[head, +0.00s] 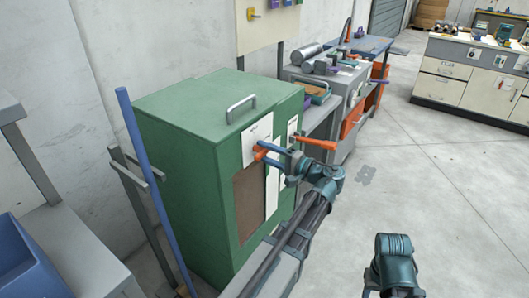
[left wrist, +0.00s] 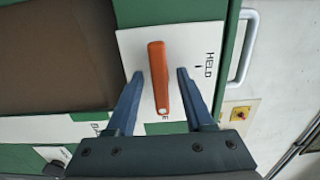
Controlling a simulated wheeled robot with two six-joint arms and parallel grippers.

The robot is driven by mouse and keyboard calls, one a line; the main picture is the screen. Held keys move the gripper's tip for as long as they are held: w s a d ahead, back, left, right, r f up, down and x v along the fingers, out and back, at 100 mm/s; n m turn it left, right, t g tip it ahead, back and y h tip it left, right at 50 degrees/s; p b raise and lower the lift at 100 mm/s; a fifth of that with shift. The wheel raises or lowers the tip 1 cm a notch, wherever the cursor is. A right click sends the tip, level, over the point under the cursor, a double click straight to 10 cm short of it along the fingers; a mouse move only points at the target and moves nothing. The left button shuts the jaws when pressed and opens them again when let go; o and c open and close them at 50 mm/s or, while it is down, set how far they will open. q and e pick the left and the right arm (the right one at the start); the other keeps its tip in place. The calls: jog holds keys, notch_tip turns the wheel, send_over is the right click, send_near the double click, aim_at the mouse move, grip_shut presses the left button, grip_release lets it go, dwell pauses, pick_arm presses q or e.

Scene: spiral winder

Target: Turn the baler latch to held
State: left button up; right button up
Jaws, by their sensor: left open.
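The baler is a green cabinet (head: 185,150) with a white plate (head: 256,135) high on its front. In the left wrist view the plate (left wrist: 130,45) carries the word HELD at its right and another label, mostly hidden, below. The orange latch handle (left wrist: 158,75) stands lengthwise on the plate, its white-dotted end towards the hidden label, not towards HELD. My left gripper (left wrist: 162,75) is open, with one blue finger on each side of the handle and visible gaps. In the head view the left gripper (head: 272,151) is at the plate. My right gripper's fingers are out of view.
A second orange lever (head: 316,143) shows beyond my left gripper. A silver handle (head: 241,108) sits on the cabinet top. A blue pole (head: 150,190) leans at the left. A grey bench (head: 345,80) stands behind. The floor (head: 440,180) at the right is clear.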

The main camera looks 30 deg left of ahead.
pick_arm(q)
jog(key=shift+a, duration=0.25)
grip_shut()
